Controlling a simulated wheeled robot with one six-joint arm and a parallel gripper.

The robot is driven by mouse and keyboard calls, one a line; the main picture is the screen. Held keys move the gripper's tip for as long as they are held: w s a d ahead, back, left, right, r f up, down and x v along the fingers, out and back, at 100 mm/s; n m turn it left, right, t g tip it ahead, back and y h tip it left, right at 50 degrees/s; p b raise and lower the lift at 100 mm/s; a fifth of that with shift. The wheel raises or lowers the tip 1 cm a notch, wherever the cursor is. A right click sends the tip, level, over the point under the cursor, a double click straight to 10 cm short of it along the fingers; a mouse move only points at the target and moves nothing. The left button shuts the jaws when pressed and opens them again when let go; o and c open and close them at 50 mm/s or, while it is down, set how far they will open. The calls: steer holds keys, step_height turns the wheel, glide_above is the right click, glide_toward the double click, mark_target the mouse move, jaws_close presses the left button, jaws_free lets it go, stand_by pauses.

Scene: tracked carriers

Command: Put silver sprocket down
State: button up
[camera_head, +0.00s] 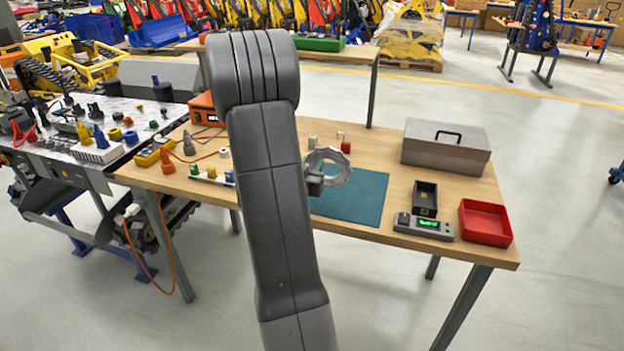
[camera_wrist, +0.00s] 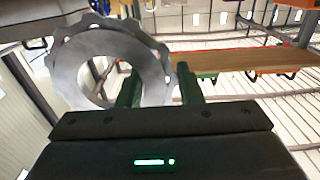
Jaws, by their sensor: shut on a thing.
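The silver sprocket (camera_head: 330,166) is a toothed ring with a large round hole. My gripper (camera_head: 316,181) is shut on its edge and appears to hold it above the dark teal mat (camera_head: 362,200) on the wooden table. In the wrist view the sprocket (camera_wrist: 110,65) stands at the left, with its rim between the two dark green fingers of my gripper (camera_wrist: 160,88). My arm hides part of the mat and the table's middle in the head view.
A grey metal toolbox (camera_head: 446,148), a red tray (camera_head: 485,222), a small black bin (camera_head: 425,198) and a grey device with a green display (camera_head: 424,226) stand on the right of the table. Small coloured parts and an orange cone (camera_head: 167,162) are at the left.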

steer(key=shift+f, duration=1.9)
steer(key=shift+f, duration=0.1)
steer(key=shift+f+b, duration=0.15)
steer(key=shift+b, duration=0.3)
steer(key=o, duration=1.2)
steer(key=shift+r+p, duration=0.3)
steer(key=shift+p, duration=0.05)
steer(key=b+v, duration=0.1)
steer(key=v, duration=1.1)
